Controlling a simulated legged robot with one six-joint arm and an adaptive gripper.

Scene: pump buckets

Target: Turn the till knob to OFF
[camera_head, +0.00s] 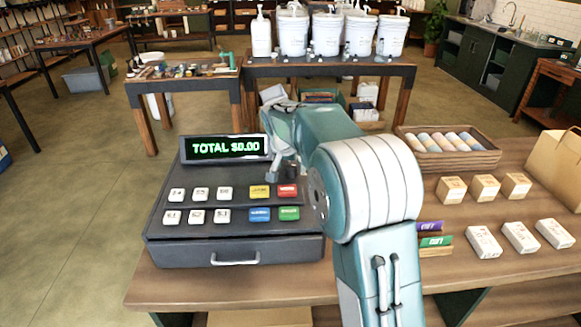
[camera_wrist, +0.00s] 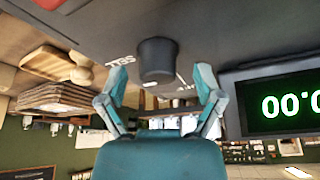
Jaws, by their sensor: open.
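The till (camera_head: 235,240) is a dark grey register on the wooden counter, with a display reading TOTAL $0.00 (camera_head: 225,148). The till knob (camera_wrist: 158,58) is a dark round knob on the till's grey face, with white lettering around it, partly cut off and hard to read. My gripper (camera_wrist: 162,72) is open, with one finger on each side of the knob in the wrist view and a visible gap to it on both sides. In the head view, my gripper (camera_head: 282,135) is over the till's right part, and my arm hides much of that area.
Button keys (camera_head: 223,204) cover the till's front left, above a drawer handle (camera_head: 235,261). To the right are a tray of rolled goods (camera_head: 447,153), small boxes (camera_head: 484,187) and a paper bag (camera_head: 556,165). White pump buckets (camera_head: 326,35) stand on the table behind.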

